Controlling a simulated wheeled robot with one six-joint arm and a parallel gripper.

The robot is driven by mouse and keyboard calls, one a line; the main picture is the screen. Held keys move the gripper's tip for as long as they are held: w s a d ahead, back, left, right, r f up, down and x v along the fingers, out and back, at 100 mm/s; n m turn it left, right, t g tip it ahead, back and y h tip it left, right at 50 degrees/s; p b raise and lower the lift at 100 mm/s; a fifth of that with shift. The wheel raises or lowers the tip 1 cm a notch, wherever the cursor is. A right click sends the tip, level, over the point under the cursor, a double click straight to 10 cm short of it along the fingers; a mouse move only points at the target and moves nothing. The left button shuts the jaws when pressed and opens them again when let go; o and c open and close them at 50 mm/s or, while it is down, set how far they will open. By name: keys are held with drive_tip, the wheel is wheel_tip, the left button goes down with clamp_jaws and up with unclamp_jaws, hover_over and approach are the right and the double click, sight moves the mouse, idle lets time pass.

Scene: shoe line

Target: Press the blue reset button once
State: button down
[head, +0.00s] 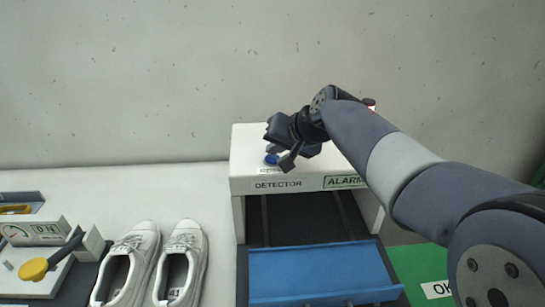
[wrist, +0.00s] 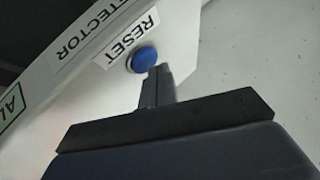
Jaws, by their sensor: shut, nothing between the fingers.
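The blue reset button (head: 271,159) sits on top of the white detector housing (head: 240,160), near its front left corner. In the wrist view the round blue button (wrist: 144,60) shows beside a RESET label (wrist: 133,41). My gripper (head: 279,151) is over the detector top, close to the button. In the wrist view the shut, empty fingertips (wrist: 160,70) are right by the button's lower edge and overlap it slightly. I cannot tell whether they touch it.
An ALARM label (head: 345,181) is on the housing front, with a red light (head: 372,108) partly behind my arm. A blue tray (head: 320,270) lies below the detector opening. White shoes (head: 128,265) stand at left, beside a device with a yellow knob (head: 33,269). A green OK mat (head: 415,265) is right.

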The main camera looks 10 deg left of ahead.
drive_tip(key=shift+f+b, duration=0.4)
drive_tip(key=shift+f, duration=0.1)
drive_tip(key=shift+r, duration=0.1)
idle(0.5)
drive_tip(key=shift+r+p, duration=0.8)
drive_tip(key=shift+r, duration=0.05)
drive_tip(key=shift+r, duration=0.15)
wheel_tip(320, 180, up, 5)
drive_tip(key=p, duration=0.4)
idle(0.4)
